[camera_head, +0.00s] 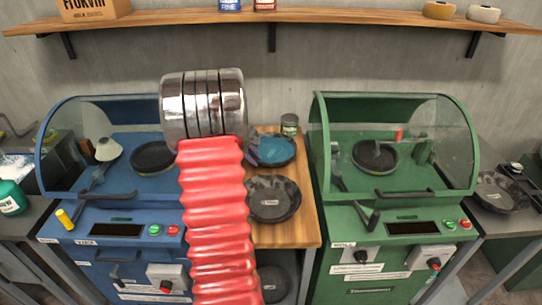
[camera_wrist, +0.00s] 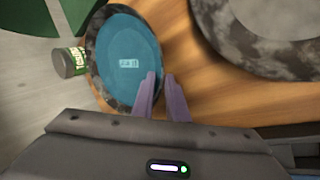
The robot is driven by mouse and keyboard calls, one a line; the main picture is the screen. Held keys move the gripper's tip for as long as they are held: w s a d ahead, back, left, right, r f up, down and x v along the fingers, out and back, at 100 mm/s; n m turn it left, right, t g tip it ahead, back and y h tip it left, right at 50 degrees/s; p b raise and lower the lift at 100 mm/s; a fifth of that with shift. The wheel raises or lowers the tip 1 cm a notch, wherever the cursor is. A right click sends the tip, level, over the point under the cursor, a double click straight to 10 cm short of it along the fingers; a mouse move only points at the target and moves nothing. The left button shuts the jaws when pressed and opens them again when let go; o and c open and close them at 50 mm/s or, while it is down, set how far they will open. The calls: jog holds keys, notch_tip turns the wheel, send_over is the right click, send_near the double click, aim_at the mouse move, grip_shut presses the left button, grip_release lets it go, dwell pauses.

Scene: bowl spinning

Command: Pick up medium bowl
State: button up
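A bowl with a blue inside and a grey mottled rim (camera_head: 275,151) sits on the wooden counter between the two machines. It also shows in the wrist view (camera_wrist: 125,60). A larger dark grey bowl (camera_head: 274,198) stands in front of it; its edge shows at the wrist view's top right (camera_wrist: 234,50). Which bowl is the medium one is not marked. My gripper (camera_wrist: 160,76) has two purple fingers with a narrow gap between them. They are at the blue bowl's rim, one over its inside, the other at its outer side. Contact cannot be told. My arm hides part of the counter.
A blue machine (camera_head: 120,205) stands left and a green machine (camera_head: 400,210) right, both with clear hoods. A green-labelled can (camera_head: 289,124) stands behind the blue bowl. Another dark bowl (camera_head: 273,283) sits below the counter. A wooden shelf (camera_head: 330,17) runs along the wall above.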

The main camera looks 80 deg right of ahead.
grip_shut()
jog(key=shift+r, duration=0.1)
dwell(0.3)
notch_tip(320, 180, up, 10)
dwell(0.5)
dwell(0.5)
notch_tip(320, 180, up, 3)
dwell(0.5)
